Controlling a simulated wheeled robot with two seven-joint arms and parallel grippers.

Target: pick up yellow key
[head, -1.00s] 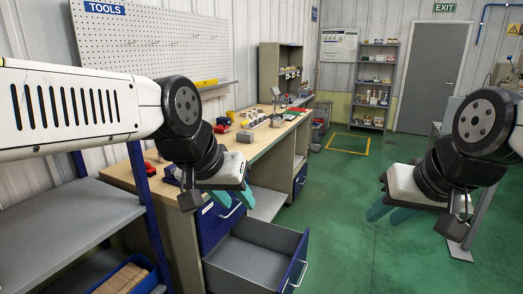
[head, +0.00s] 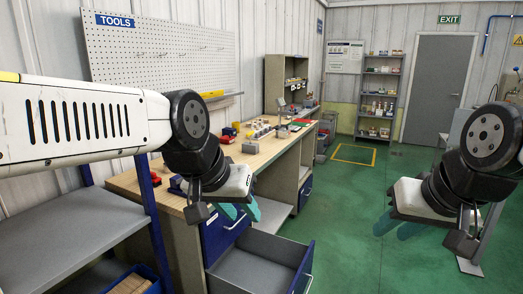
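I cannot make out a yellow key in the head view; small things on the wooden workbench (head: 265,152) are too small to tell apart. My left gripper (head: 240,211) hangs in front of the bench, above the pulled-out drawer (head: 250,268). Its teal fingers point down, apart and empty. My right gripper (head: 398,225) hangs over the green floor at the right. Its teal fingers are also apart, with nothing between them.
A grey shelf unit (head: 75,232) with a blue bin (head: 135,282) stands at the left. Red and yellow items (head: 228,134) lie on the bench. A back shelf (head: 378,98) stands beside the grey door (head: 432,90). The green floor (head: 345,215) is clear in the middle.

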